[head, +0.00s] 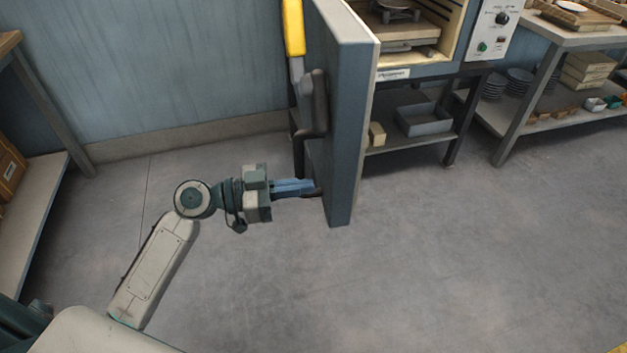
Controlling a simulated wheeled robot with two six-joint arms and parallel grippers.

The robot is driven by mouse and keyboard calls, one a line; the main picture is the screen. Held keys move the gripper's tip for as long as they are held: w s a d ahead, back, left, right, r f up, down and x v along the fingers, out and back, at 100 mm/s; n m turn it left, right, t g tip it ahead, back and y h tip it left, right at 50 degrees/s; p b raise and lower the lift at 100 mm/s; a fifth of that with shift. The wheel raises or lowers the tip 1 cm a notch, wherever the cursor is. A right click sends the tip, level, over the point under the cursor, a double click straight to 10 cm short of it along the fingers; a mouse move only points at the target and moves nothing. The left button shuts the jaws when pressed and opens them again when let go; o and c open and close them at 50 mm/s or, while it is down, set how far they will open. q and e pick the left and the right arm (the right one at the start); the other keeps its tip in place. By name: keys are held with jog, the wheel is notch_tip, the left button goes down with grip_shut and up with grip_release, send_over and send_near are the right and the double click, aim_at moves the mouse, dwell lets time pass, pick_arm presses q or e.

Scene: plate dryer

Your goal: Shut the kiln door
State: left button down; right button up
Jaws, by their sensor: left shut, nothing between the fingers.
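The kiln door (354,130) is a thick blue-grey slab that stands wide open, swung out toward me and seen nearly edge-on. A dark handle (317,103) sits on its left, outer face. The kiln (447,35) is behind it, with its pale chamber exposed at the top of the view. My left gripper (310,187) is shut and empty. Its blue fingers point right, with the tips at or very near the lower outer face of the door; I cannot tell if they touch. My right gripper is not in view.
A control panel (495,30) is right of the chamber. The kiln stands on a dark frame with a grey bin (423,119) on its lower shelf. A shelf table (560,125) with plates is at the right, another table (40,190) at the left. The floor (450,250) is clear.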

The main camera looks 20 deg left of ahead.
aim_at(330, 183)
pick_arm(q)
jog(key=shift+p+x, duration=0.35)
jog(key=shift+x, duration=1.1)
